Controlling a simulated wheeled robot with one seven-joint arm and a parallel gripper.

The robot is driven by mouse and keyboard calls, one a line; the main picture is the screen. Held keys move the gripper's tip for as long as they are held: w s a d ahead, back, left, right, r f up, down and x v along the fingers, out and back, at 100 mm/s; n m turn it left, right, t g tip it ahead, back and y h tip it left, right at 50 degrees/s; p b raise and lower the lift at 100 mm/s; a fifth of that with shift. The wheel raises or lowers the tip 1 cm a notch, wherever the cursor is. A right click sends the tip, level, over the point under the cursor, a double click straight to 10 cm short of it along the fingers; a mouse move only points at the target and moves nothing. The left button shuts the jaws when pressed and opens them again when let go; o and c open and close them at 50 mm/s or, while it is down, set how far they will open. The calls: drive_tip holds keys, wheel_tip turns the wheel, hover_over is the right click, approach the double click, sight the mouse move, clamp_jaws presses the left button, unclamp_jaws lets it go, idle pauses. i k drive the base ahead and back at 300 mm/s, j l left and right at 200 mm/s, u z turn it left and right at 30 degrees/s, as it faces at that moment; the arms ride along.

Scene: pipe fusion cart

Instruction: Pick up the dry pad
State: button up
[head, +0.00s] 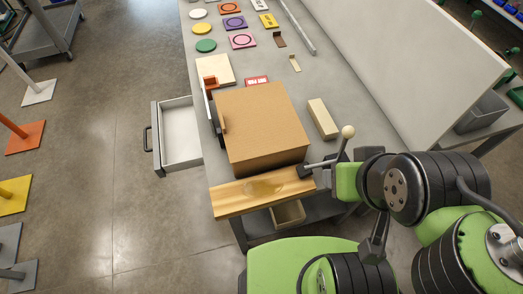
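No object is clearly recognisable as the dry pad. Candidates at the far end of the grey bench are flat square pads with ring marks: an orange one (229,7), a purple one (235,23) and a pink one (242,41). Round discs lie left of them: white (198,14), yellow (202,29) and green (206,46). My arm comes in from the lower right, and its green and black end (346,182) is beside the bench's near right corner, far from the pads.
A large brown box (260,125) stands on the near bench, behind a wooden strip (235,197). An open drawer (180,135) juts left. A pale block (322,118) and grey rod (299,28) lie right. A white panel (410,50) borders the bench.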

sight(250, 82)
drive_tip(key=j+u, duration=1.05)
drive_tip(key=u, duration=0.15)
drive_tip(key=j+u, duration=0.4)
drive_tip(key=i+j, duration=0.2)
drive_tip(key=i, duration=0.3)
drive_tip(key=i+j+z, duration=0.1)
drive_tip(key=i, duration=0.45)
drive_tip(key=i+l+z, duration=0.1)
drive_tip(key=i+z, duration=0.75)
drive_tip(key=i+j+z, duration=0.2)
drive_tip(key=i+z, duration=0.25)
drive_tip(key=i+j+z, duration=0.7)
drive_tip(key=z, duration=0.15)
drive_tip(key=i+j+z, duration=0.2)
drive_tip(key=j+z, duration=0.25)
drive_tip(key=j, duration=0.15)
drive_tip(key=i+l+z, duration=0.15)
drive_tip(key=i+z, duration=0.2)
drive_tip(key=z, duration=0.15)
drive_tip(key=i+z, duration=0.35)
drive_tip(key=z, duration=0.15)
drive_tip(key=i+j+z, duration=0.1)
drive_tip(key=i+z, duration=0.35)
drive_tip(key=k, duration=0.05)
